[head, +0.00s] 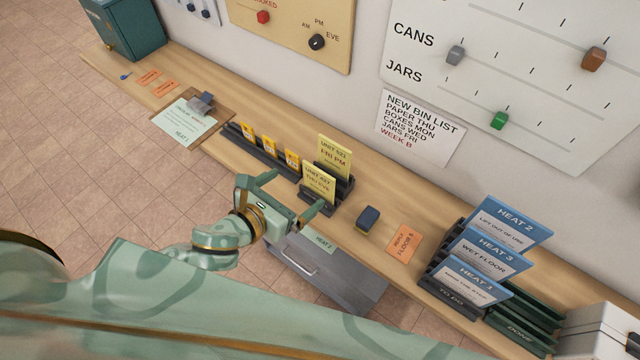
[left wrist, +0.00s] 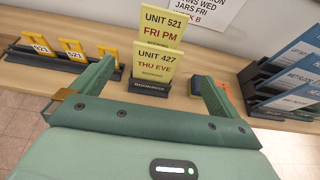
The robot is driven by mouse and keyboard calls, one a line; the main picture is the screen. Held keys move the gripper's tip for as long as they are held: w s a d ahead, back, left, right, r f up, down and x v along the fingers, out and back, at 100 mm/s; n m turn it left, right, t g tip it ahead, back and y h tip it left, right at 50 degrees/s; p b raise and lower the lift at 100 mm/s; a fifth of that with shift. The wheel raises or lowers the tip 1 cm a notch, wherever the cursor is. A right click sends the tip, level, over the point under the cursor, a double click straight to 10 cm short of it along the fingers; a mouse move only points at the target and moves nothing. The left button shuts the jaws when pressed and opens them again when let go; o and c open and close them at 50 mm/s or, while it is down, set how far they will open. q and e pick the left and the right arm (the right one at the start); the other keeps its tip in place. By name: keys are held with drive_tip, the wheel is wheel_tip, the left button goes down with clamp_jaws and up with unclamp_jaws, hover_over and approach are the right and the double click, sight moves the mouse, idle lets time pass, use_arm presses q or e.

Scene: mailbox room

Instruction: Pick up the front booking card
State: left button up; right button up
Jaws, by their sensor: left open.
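The front booking card (head: 318,184) is yellow and reads "UNIT 427 THU EVE". It stands upright in the front slot of the dark bookings rack (left wrist: 150,88), and it also shows in the left wrist view (left wrist: 152,66). A second yellow card (head: 334,156), "UNIT 521 FRI PM", stands behind and above it. My left gripper (head: 296,189) is open and empty, in front of the rack. In the left wrist view its fingers (left wrist: 150,75) point toward the rack, one on each side of the front card, apart from it. My right gripper is out of view.
A dark strip with orange tags (head: 270,150) lies left of the rack. A dark blue block (head: 367,219) and an orange card (head: 404,243) lie to its right, before a rack of blue cards (head: 484,248). A grey drawer (head: 325,272) is below the shelf edge.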

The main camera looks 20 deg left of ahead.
sight(317, 172)
use_arm(q)
drive_tip(key=b+x, duration=0.1)
drive_tip(key=x, duration=1.1)
drive_tip(key=shift+w+f, duration=0.2)
drive_tip(key=shift+f, duration=0.05)
drive_tip(key=shift+a, duration=0.1)
drive_tip(key=c, duration=1.1)
drive_tip(key=shift+r, duration=0.15)
